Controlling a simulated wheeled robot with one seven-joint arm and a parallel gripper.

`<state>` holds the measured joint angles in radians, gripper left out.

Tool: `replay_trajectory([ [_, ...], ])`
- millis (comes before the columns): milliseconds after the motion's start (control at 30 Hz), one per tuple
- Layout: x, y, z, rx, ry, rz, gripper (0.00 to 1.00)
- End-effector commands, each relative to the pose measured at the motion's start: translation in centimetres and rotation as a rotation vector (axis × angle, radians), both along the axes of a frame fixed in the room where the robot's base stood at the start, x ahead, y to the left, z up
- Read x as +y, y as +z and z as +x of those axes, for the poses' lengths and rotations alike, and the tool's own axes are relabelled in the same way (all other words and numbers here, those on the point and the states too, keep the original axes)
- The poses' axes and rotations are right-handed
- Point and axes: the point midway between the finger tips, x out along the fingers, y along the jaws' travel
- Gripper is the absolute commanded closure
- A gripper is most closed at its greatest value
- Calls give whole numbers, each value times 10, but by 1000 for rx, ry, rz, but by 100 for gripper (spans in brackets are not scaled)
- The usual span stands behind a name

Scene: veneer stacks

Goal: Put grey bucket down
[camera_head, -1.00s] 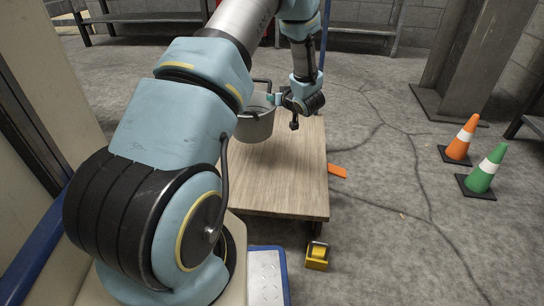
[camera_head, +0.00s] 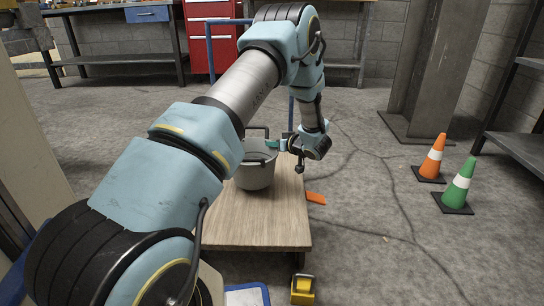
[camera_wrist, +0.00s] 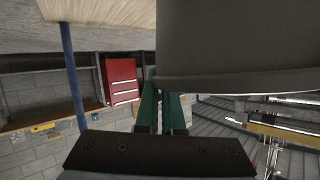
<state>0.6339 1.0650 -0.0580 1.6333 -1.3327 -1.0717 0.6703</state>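The grey bucket (camera_head: 256,174) is upright over the wooden top of a low cart (camera_head: 265,228), its dark handle standing up. I cannot tell whether its base touches the wood. My gripper (camera_head: 274,144) is at the bucket's right rim, with its teal fingers shut on the rim. In the wrist view the green fingers (camera_wrist: 161,108) lie close together, with their tips at the rim of the bucket (camera_wrist: 240,45), which fills the upper right. The exact contact at the fingertips is partly hidden.
An orange piece (camera_head: 316,198) lies beside the cart's right edge. A yellow object (camera_head: 302,290) is on the floor in front. An orange cone (camera_head: 432,160) and a green cone (camera_head: 458,188) stand at right near a steel column (camera_head: 432,70). A red cabinet (camera_head: 207,40) stands behind.

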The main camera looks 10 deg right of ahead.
Motion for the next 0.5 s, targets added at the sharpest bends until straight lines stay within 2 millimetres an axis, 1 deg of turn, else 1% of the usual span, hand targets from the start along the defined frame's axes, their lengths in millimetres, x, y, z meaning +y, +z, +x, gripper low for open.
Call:
replay_trajectory([
  [33,1,-14,0,0,0,2,100],
  [100,1,-25,0,0,0,2,100],
  [167,1,-30,0,-1,1,1,100],
  [500,0,-31,0,-1,1,1,100],
])
